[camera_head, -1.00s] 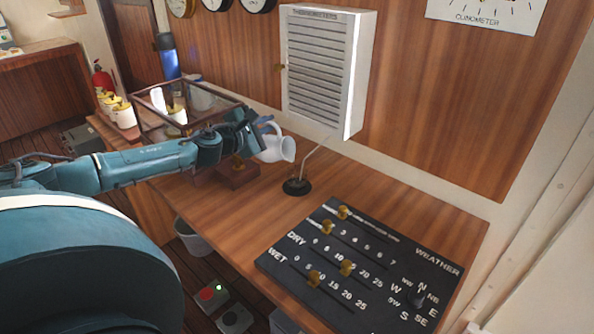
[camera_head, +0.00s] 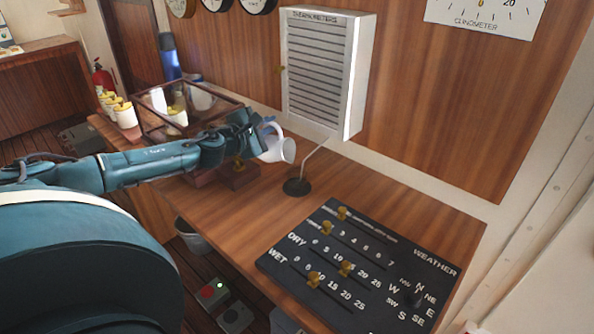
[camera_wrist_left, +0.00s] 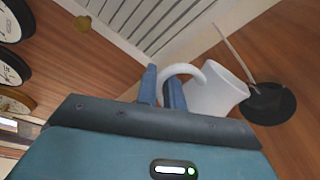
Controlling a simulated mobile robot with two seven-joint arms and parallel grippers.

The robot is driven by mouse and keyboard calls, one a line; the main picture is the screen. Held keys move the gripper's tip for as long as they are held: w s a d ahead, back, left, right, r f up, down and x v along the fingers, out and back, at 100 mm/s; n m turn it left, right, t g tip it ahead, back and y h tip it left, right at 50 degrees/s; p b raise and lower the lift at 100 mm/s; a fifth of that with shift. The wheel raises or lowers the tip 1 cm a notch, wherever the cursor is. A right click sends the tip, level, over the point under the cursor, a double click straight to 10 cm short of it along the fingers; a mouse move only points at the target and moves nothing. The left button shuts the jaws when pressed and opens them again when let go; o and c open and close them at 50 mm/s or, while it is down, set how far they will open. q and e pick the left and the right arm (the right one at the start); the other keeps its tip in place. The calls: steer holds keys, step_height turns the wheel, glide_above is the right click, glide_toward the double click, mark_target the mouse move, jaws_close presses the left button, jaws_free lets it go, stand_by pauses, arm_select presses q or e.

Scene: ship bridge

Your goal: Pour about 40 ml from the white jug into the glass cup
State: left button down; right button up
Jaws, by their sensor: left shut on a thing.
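The white jug (camera_head: 276,150) is held above the wooden desk, tilted with its mouth toward the right. My left gripper (camera_head: 262,124) is shut on the jug's handle. In the left wrist view the two fingers (camera_wrist_left: 162,90) sit at the curved handle, and the jug body (camera_wrist_left: 218,94) is to their right. What is inside the jug does not show. I cannot make out the glass cup in either view; my arm and the jug cover part of the desk. My right gripper is not in view.
A black round base with a thin stem (camera_head: 297,186) stands just right of the jug. A framed glass case (camera_head: 150,122) is behind my arm. A black weather board (camera_head: 365,265) lies front right. A white louvred box (camera_head: 322,75) is on the wall. Desk between is clear.

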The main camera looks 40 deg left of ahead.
arm_select(q)
steer(key=shift+d+r+p, duration=0.2)
steer(key=shift+r+p, duration=0.05)
steer(key=shift+p, duration=0.45)
